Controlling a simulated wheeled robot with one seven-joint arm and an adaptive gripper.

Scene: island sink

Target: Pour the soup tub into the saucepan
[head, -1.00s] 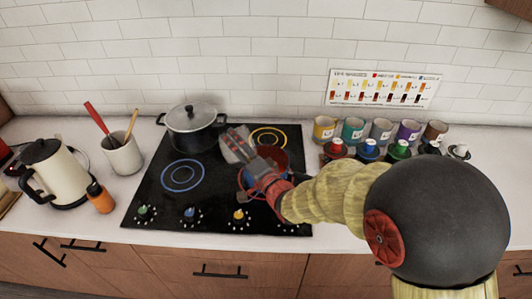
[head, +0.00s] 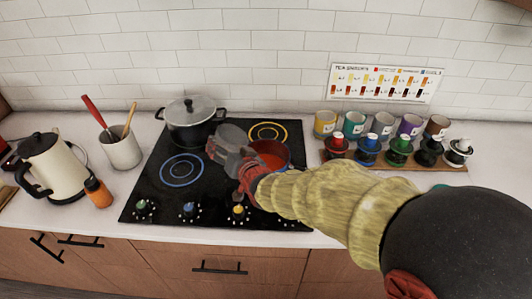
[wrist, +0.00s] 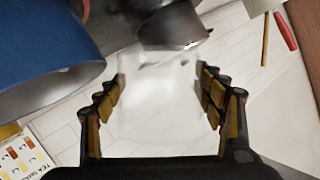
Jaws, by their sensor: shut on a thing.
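My gripper (head: 226,147) is shut on the soup tub (head: 232,132), a pale, see-through tub. In the wrist view the tub (wrist: 160,95) sits between both fingers and looks clear, with no red soup visible in it. The saucepan (wrist: 45,55) shows blue at the left of the wrist view. In the head view, red soup (head: 270,153) lies in the saucepan, just right of the tub. My gripper and arm hide part of the saucepan. The tub's exact tilt is hard to tell.
A lidded black pot (head: 192,122) stands behind and left of my gripper on the black hob (head: 150,200). Several tins and shakers (head: 398,150) line the right.

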